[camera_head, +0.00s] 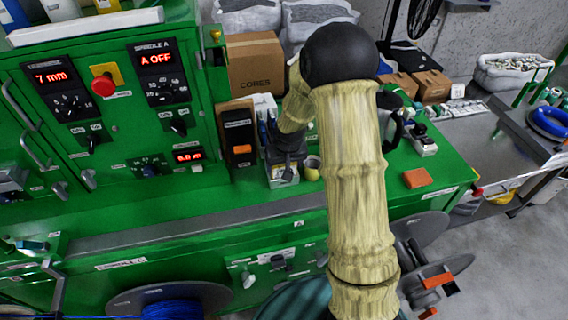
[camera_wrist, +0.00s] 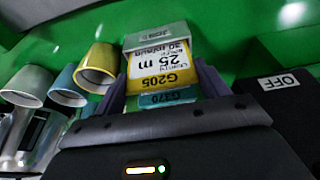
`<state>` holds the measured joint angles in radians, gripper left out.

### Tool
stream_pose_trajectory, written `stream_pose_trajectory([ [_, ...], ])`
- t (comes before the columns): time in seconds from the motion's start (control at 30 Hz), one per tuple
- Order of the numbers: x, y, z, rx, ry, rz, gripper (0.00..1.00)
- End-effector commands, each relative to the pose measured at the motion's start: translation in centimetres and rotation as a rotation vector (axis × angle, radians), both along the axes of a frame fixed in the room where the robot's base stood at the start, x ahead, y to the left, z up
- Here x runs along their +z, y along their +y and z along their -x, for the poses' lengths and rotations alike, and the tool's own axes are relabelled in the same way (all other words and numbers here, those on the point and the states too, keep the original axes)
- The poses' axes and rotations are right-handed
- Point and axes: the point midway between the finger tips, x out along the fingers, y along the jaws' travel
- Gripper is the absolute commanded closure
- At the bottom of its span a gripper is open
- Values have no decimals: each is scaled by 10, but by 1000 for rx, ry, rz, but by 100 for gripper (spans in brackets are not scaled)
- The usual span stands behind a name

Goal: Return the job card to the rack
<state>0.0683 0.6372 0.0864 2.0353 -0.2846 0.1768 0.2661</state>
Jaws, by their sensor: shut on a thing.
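The job card (camera_wrist: 158,66) shows in the wrist view between my two fingers, white and yellow, its print "25 m" and "G205" upside down. My gripper (camera_wrist: 163,82) is shut on it. A teal label reading "G270" (camera_wrist: 166,98) shows just below the card, nearer my palm. A grey-green piece with a small label (camera_wrist: 157,37) is at the card's far end; I cannot tell whether these belong to the rack. In the head view my gripper (camera_head: 288,158) points down over a small pale labelled holder (camera_head: 284,181) on the green bench. The card is not distinguishable there.
A yellow cup (camera_head: 312,170) stands right of the holder; yellow, teal and grey cups (camera_wrist: 96,68) line up left of my gripper in the wrist view. A brown-and-black box (camera_head: 238,138) stands close left. An orange block (camera_head: 417,178) lies right; bench around it is clear.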

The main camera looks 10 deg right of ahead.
Motion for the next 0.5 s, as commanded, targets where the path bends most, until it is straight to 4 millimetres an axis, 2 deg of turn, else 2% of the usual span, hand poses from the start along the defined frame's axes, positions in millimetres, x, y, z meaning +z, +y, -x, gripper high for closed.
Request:
stream_pose_trajectory([
  [0.3,-1,0,0,0,0,0,48],
  [0.33,-1,0,0,0,0,0,24],
  [0.43,-1,0,0,0,0,0,5],
  [0.5,-1,0,0,0,0,0,1],
])
